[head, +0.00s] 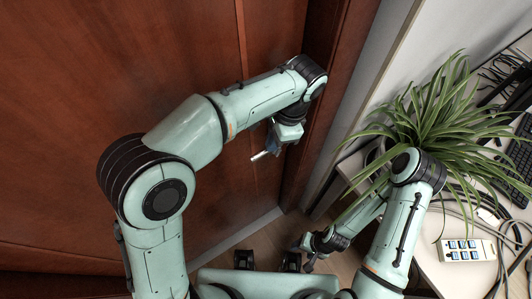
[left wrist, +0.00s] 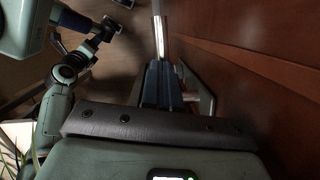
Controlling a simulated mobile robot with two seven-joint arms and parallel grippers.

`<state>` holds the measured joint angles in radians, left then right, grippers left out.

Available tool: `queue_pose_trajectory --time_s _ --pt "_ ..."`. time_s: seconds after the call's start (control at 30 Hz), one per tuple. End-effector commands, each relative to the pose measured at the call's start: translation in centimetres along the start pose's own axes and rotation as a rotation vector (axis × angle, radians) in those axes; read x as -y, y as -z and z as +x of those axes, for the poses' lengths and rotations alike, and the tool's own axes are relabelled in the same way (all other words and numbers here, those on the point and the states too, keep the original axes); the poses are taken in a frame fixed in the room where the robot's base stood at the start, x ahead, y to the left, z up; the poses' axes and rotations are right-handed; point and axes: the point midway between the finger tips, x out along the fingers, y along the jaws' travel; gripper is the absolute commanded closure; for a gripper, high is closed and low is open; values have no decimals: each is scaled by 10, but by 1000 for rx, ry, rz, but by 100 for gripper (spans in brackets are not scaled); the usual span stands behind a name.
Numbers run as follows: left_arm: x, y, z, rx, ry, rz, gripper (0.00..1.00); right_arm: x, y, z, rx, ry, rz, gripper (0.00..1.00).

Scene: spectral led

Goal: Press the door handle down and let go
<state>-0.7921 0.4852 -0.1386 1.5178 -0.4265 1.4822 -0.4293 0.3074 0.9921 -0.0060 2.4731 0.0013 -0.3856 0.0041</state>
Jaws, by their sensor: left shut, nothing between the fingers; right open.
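The reddish-brown wooden door (head: 200,50) fills the left of the head view and the right side of the left wrist view (left wrist: 265,100). The silver door handle (head: 260,156) shows as a short bright bar beside my left gripper (head: 272,146). In the left wrist view the handle (left wrist: 160,40) lies just beyond the dark blue fingers of my left gripper (left wrist: 162,82). The fingers are shut with nothing between them; I cannot tell whether they touch the bar. My right gripper (head: 308,262) hangs low, away from the door, and is open.
A green spiky plant (head: 435,110) stands at the right on a white desk, with a power strip (head: 467,250), a keyboard (head: 518,160) and loose cables. The door frame (head: 335,80) and pale wall lie between door and desk. Some wooden floor shows below.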

Motion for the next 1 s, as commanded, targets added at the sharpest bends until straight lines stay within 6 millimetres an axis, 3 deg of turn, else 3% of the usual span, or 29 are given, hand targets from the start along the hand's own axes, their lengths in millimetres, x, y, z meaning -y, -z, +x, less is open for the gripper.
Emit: queue_pose_trajectory --time_s 0.47,0.7,1.0 --pt "1 0 6 2 0 0 100 -2 -1 5 2 -1 0 40" --pt "1 4 27 5 -2 -1 100 -7 -4 15 7 -3 3 40" --pt "1 9 16 5 0 2 100 -1 0 2 1 0 0 40"
